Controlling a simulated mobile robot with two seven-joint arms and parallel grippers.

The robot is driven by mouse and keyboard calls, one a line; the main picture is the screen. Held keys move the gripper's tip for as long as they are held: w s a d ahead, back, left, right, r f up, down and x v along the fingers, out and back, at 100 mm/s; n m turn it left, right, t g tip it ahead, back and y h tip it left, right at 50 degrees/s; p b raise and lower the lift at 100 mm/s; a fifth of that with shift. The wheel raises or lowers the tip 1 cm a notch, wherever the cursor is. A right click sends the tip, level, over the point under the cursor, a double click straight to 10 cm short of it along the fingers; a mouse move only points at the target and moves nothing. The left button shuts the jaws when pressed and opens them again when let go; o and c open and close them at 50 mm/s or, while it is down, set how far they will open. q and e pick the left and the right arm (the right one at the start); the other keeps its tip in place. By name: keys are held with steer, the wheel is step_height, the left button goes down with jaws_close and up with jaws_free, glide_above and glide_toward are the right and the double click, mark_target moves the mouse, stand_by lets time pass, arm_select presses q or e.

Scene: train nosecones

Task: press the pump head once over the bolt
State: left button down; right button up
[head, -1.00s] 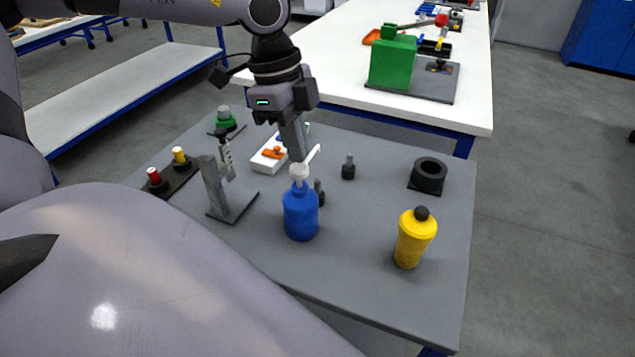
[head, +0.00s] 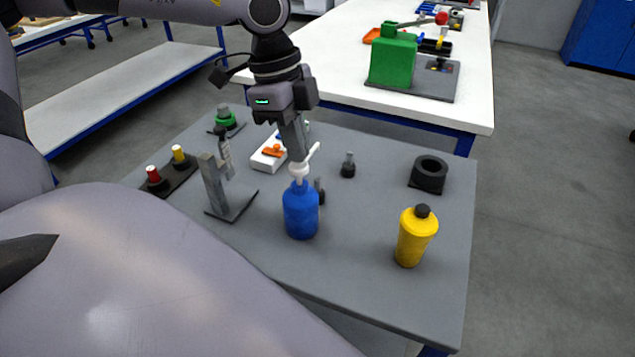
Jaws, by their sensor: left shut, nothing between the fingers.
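A blue pump bottle (head: 301,212) stands upright near the middle of the grey table. Its white pump head (head: 299,170) has a spout pointing up and to the right in the picture. My left gripper (head: 298,158) is shut and empty, pointing down with its fingertips at the top of the pump head; it looks in contact, but I cannot be sure. A small dark bolt-like piece (head: 320,191) stands just behind the bottle, partly hidden by it. Another dark bolt-like piece (head: 348,166) stands farther back to the right. I cannot tell which is the bolt. My right gripper is not in view.
A yellow bottle (head: 415,238) and a black ring (head: 429,174) stand on the right. A grey metal stand (head: 216,188), a white box (head: 268,161) and a block with red and yellow knobs (head: 170,176) are on the left. The table's front middle is clear.

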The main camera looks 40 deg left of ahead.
arm_select(q)
steer(key=shift+f+b, duration=0.8)
steer(key=shift+f, duration=0.05)
steer(key=shift+f+b, duration=0.4)
steer(key=shift+r, duration=0.2)
steer(key=shift+r+p, duration=0.8)
steer(key=shift+r, duration=0.4)
step_height(320, 180, up, 6)
steer(key=p, duration=0.3)
